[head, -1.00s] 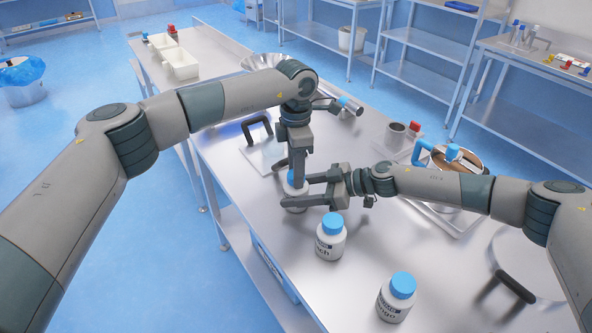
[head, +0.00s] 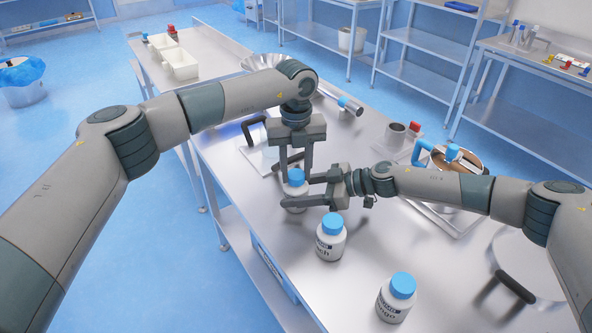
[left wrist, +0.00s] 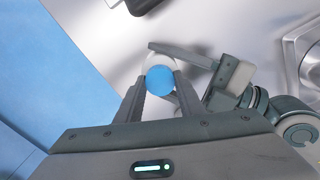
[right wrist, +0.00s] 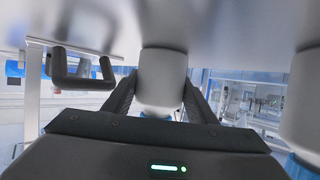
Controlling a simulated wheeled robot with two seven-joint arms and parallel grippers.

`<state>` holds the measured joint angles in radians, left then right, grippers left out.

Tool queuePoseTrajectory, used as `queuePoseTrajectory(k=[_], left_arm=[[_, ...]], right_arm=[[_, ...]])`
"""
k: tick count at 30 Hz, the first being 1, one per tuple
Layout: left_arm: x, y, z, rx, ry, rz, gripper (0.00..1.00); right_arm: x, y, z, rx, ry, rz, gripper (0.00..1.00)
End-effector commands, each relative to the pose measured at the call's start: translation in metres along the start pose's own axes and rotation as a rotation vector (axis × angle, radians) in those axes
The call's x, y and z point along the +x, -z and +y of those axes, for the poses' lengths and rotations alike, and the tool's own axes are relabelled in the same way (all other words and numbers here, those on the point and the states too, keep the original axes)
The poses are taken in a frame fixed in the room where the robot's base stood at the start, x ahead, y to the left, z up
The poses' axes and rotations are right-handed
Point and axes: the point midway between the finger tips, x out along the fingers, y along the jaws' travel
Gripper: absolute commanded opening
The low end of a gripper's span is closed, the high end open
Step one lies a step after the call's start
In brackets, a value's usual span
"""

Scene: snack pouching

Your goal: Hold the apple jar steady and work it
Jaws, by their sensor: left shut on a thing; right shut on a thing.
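The apple jar is a white jar (head: 296,188) with a blue lid (head: 297,174), upright on the steel table; its label is hidden. My left gripper (head: 295,177) points straight down and is shut on the lid; the left wrist view shows the blue lid (left wrist: 160,80) between its fingers. My right gripper (head: 300,192) comes in level from the right and is shut around the jar's white body. The right wrist view, turned upside down, shows the body (right wrist: 163,80) between its fingers. The lid sits on the jar.
Two more white jars with blue lids stand nearer on the table (head: 450,285): one close by (head: 330,238), one farther front right (head: 397,298). A black-handled board (head: 265,155) lies behind. A pot (head: 450,160) on a tray is at right.

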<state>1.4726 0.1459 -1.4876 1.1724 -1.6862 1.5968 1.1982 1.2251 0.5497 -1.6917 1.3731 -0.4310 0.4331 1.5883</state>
Motion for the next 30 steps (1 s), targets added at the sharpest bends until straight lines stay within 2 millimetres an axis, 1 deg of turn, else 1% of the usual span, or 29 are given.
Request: queuePoseTrajectory(k=[3, 12, 16, 19, 30], left_arm=[[-0.0008, -0.0014, 0.0002, -0.179, 0.002, -0.003, 0.08], [-0.0012, -0.0016, 0.0005, -0.634, 0.002, -0.003, 0.08], [-0.0013, -0.0017, 0.0007, -0.783, 0.002, -0.003, 0.08], [-0.0014, -0.0017, 0.0008, -0.834, 0.002, -0.003, 0.08], [-0.0014, -0.0017, 0.0008, -0.831, 0.002, -0.003, 0.08]], right_arm=[[0.001, 0.0003, -0.0023, -0.001, 0.006, 0.0, 0.0], [0.0011, 0.0003, -0.0026, -0.001, 0.006, 0.0, 0.0], [0.0012, 0.0003, -0.0027, -0.001, 0.007, 0.0, 0.0], [0.0012, 0.0002, -0.0027, -0.001, 0.007, 0.0, 0.0], [0.0008, 0.0, -0.002, -0.001, 0.005, 0.0, 0.0]])
